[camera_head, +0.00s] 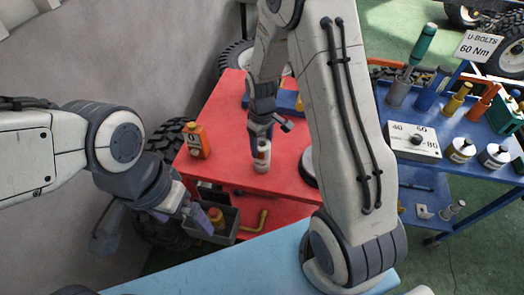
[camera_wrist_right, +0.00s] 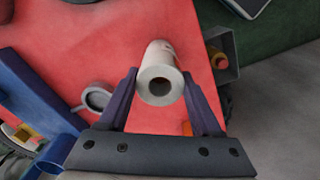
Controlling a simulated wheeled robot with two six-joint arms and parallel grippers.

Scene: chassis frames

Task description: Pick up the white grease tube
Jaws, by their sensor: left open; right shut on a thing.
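The white grease tube (camera_head: 262,158) is upright over the red table top (camera_head: 220,110) in the head view. My right gripper (camera_head: 262,128) comes down on it from above. In the right wrist view the tube (camera_wrist_right: 158,58) sits between the two dark fingers of that gripper (camera_wrist_right: 161,82), its round open-looking end towards the camera. The right gripper is shut on it. I cannot tell whether the tube's base touches the table. My left gripper (camera_head: 152,232) is open and empty, left of the red table's front and well away from the tube.
An orange bottle (camera_head: 195,141) stands left of the tube. A blue bin (camera_head: 287,101) lies behind it. A blue table (camera_head: 450,185) with several tools and containers stands right.

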